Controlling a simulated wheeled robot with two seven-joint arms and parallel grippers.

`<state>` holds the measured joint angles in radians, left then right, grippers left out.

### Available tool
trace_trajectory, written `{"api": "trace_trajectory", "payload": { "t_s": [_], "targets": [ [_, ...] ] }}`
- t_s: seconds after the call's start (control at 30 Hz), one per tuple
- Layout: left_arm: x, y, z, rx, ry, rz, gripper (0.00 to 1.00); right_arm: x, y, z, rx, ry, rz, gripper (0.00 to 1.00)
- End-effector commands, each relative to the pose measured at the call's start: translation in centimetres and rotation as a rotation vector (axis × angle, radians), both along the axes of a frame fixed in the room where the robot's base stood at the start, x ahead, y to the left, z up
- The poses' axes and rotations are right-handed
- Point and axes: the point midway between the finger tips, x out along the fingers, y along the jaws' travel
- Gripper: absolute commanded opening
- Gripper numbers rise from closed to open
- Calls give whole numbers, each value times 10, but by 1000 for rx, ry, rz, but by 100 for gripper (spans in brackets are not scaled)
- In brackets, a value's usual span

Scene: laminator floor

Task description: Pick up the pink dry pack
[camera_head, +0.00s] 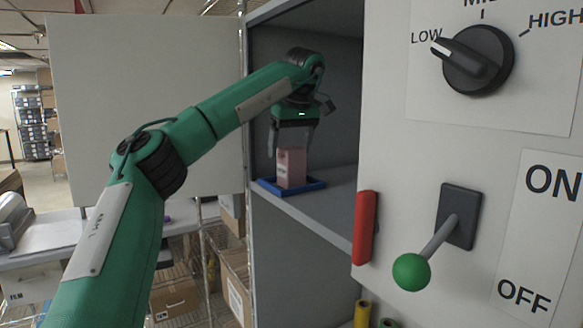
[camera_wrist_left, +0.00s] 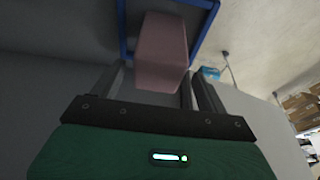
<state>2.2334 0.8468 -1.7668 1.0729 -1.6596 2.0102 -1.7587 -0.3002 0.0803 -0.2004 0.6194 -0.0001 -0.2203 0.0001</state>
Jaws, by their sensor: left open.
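The pink dry pack (camera_head: 291,168) is a pale pink upright box standing on a blue tray (camera_head: 272,187) on the grey shelf inside the cabinet. My left gripper (camera_head: 292,150) is open above the pack, its fingers pointing down toward the pack's top. In the left wrist view the pink pack (camera_wrist_left: 161,52) lies ahead of the gripper (camera_wrist_left: 152,88), with its near end close to or between the two dark fingertips. I cannot tell whether either finger touches it. The blue tray rim (camera_wrist_left: 124,32) shows around it. My right gripper is not in view.
The cabinet's open door (camera_head: 150,100) stands at the left. A control panel to the right carries a black knob (camera_head: 478,60), a lever with a green ball (camera_head: 411,271) and a red handle (camera_head: 364,228). Cardboard boxes (camera_head: 173,297) sit below left. The shelf (camera_head: 335,188) is bare right of the tray.

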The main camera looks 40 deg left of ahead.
Motion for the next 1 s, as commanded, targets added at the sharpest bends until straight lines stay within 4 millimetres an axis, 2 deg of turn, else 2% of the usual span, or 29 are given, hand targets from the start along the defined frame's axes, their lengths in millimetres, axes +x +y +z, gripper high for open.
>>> {"api": "trace_trajectory", "payload": {
  "t_s": [0.27,0.43,0.7,0.77,1.0],
  "targets": [
    [3,-2,-28,-2,3,-1,76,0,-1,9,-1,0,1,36],
    [4,4,-44,-1,2,2,76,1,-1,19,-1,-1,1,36],
    [4,5,-50,-1,1,1,76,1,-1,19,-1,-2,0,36],
    [4,5,-50,-1,1,1,68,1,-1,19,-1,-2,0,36],
    [4,5,-50,-1,1,1,22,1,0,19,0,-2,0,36]
  ]
}}
